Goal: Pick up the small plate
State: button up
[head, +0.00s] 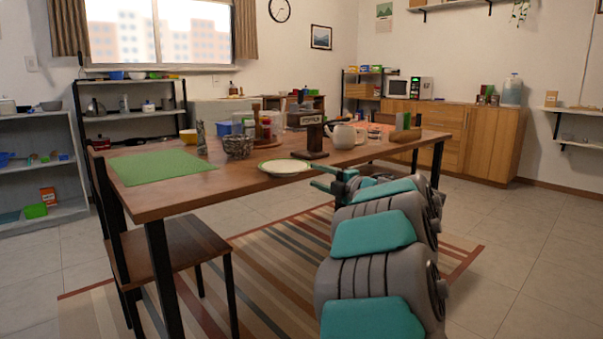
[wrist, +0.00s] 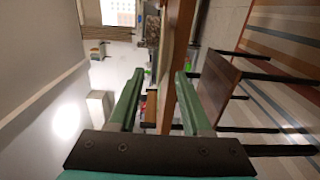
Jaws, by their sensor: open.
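The small plate (head: 284,167) is pale with a darker rim and lies flat near the front edge of the wooden table (head: 188,190). My gripper (head: 318,177) is just right of the plate in the head view, by the table's front edge, apart from the plate. In the wrist view its two green fingers (wrist: 157,100) stand wide apart with nothing held. The table shows there as a narrow edge-on strip (wrist: 180,50) between the fingers. I cannot make out the plate in the wrist view.
A dark wooden stand (head: 311,140) stands close behind the plate on the right, with a white teapot (head: 343,135) beyond. A wire basket (head: 238,147) is behind left. A green mat (head: 160,167) covers the left end. A chair (head: 180,246) stands at the front left.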

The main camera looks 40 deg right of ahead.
jog(key=shift+w+a+p, duration=0.2)
jog(key=shift+w+p, duration=0.1)
jog(key=shift+w, duration=2.65)
grip_shut()
jog(key=s+d+r+p, duration=0.1)
jog(key=s+r+p, duration=0.4)
jog(key=s, duration=0.9)
notch_tip(320, 180, up, 2)
jog(key=shift+r+p, duration=0.25)
jog(key=shift+p, duration=0.1)
